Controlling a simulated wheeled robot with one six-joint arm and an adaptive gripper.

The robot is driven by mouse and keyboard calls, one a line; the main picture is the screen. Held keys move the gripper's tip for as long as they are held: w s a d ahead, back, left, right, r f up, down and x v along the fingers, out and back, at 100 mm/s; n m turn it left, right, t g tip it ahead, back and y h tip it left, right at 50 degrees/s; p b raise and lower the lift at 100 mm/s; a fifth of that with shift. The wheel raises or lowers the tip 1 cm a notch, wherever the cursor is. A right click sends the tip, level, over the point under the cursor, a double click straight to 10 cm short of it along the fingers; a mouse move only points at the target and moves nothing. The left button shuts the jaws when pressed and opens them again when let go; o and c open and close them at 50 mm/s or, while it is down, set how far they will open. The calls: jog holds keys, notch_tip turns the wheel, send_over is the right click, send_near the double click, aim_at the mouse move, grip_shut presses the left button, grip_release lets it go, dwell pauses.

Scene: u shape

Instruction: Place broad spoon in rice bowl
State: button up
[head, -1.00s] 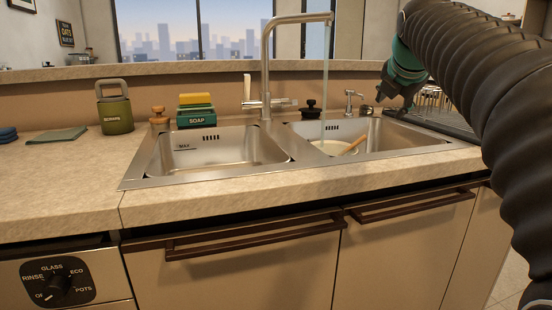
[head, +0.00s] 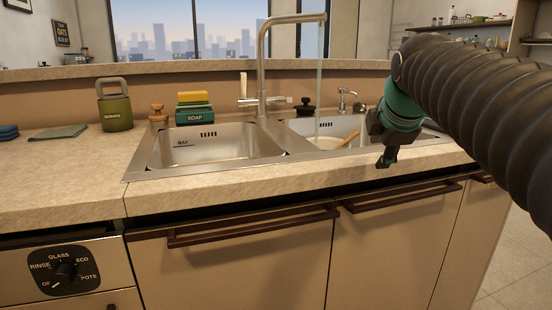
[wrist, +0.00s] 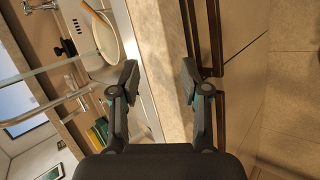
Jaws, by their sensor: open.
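A pale round bowl (head: 325,144) sits in the right sink basin under the running tap. A wooden utensil (head: 350,138) leans in it with its handle over the rim; I cannot tell whether it is the broad spoon. In the wrist view the bowl (wrist: 103,40) is at the upper left, with the wooden handle (wrist: 98,14) across it. My gripper (head: 386,160) is open and empty over the counter's front edge, to the right of the bowl and nearer the camera. In the wrist view the fingers of my gripper (wrist: 159,75) are apart, with only counter between them.
The tap (head: 262,70) rises between the two basins, and its water falls at the bowl. The left basin (head: 215,146) is empty. Drawer handles (head: 255,230) stick out below the counter.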

jog(key=s+a+f+m+g, duration=0.1)
jog(key=s+a+f+m, duration=0.1)
jog(key=s+f+m, duration=0.7)
jog(key=s+a+f+m+g+y, duration=0.1)
jog(key=s+a+f+m+g, duration=0.1)
jog(key=s+f+m, duration=0.7)
jog(key=s+f, duration=0.4)
jog(key=f, duration=0.4)
jog(key=shift+s+a+f, duration=0.15)
jog(key=shift+s+a, duration=0.15)
jog(key=shift+s, duration=0.05)
